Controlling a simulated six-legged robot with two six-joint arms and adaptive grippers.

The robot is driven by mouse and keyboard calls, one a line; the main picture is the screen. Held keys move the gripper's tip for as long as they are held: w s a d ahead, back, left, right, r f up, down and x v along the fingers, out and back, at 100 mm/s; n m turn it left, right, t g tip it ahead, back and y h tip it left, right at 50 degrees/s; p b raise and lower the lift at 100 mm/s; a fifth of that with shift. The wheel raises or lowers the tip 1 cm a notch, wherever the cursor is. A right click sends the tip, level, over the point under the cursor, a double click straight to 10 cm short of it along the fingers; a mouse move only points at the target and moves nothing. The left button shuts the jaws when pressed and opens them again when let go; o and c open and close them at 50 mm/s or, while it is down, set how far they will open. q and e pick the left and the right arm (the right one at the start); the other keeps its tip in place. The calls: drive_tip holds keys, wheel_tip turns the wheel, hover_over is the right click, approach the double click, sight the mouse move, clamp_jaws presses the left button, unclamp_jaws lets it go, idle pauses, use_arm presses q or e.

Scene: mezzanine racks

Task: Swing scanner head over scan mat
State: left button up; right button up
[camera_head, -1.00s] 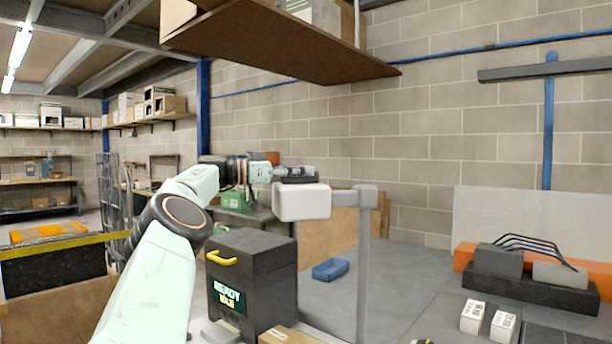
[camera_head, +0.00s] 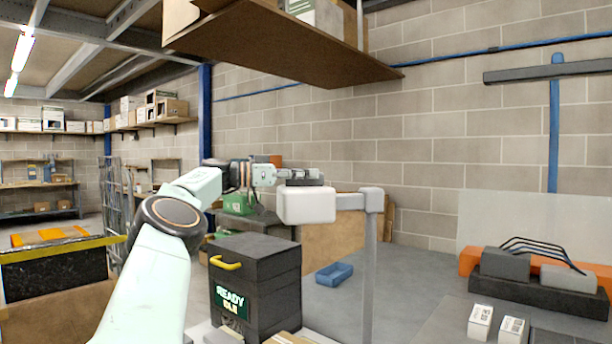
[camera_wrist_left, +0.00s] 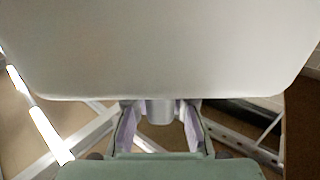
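The scanner head (camera_head: 306,205) is a white rounded box on a grey side arm from an upright grey post (camera_head: 370,265). My left gripper (camera_head: 305,176) is just above and behind the scanner head in the head view, partly hidden by it. In the left wrist view, the scanner head (camera_wrist_left: 160,45) fills the upper half as a pale surface. The left gripper's two fingers (camera_wrist_left: 160,130) are spread there, with a grey cylindrical part between or beyond them; contact cannot be told. I cannot clearly pick out the scan mat. My right gripper is not in view.
A black box (camera_head: 255,280) with a yellow handle and a "READY" display stands below left of the scanner head. Two small white boxes (camera_head: 480,322) are at the lower right. A brown shelf (camera_head: 270,40) overhangs above.

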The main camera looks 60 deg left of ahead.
use_arm(q)
drive_tip(key=o, duration=0.4)
drive_tip(key=shift+s, duration=0.15)
drive_tip(key=shift+o, duration=0.2)
drive_tip(key=v, duration=1.1)
drive_tip(key=shift+s+a, duration=0.15)
drive_tip(key=shift+s, duration=0.2)
